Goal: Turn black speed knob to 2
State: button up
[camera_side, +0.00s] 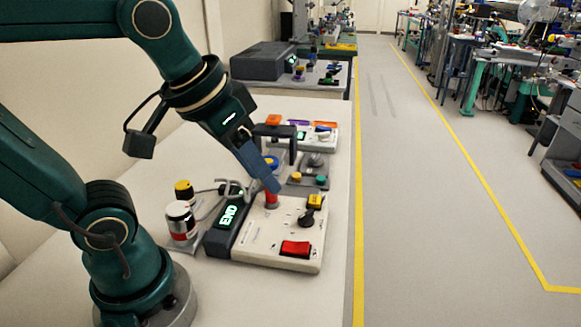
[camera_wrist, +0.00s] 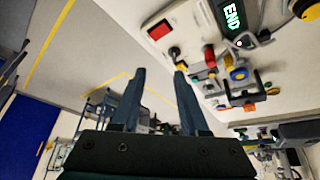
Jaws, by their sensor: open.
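A black knob (camera_side: 307,217) sits on the pale control panel (camera_side: 262,244), between a yellow button and a red rocker switch. It also shows in the wrist view (camera_wrist: 174,52), just beyond one fingertip. Its pointer and scale marks are too small to read. My gripper (camera_side: 273,188) is over the panel by a red upright part (camera_side: 271,201), to the left of the knob in the side view. In the wrist view my gripper (camera_wrist: 159,73) has its fingers apart with nothing between them.
The red rocker switch (camera_side: 296,248) is at the panel's front and the yellow button (camera_side: 315,201) behind the knob. A green END display (camera_side: 229,216) is at its left. Cans (camera_side: 181,222) stand left. A dark bracket (camera_side: 274,132) rises behind. The right edge drops to open floor.

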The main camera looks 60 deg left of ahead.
jog(key=w+a+g, duration=0.1)
jog(key=w+g, duration=0.1)
jog(key=w, duration=0.4)
jog(key=n+g, duration=0.2)
jog(key=g, duration=0.1)
send_over(310, 209)
jog(key=f, duration=0.8)
jog(key=shift+w+d, duration=0.15)
jog(key=shift+d, duration=0.1)
jog(key=f, duration=0.6)
jog(key=shift+s+a, duration=0.2)
jog(key=shift+f, duration=0.6)
grip_shut()
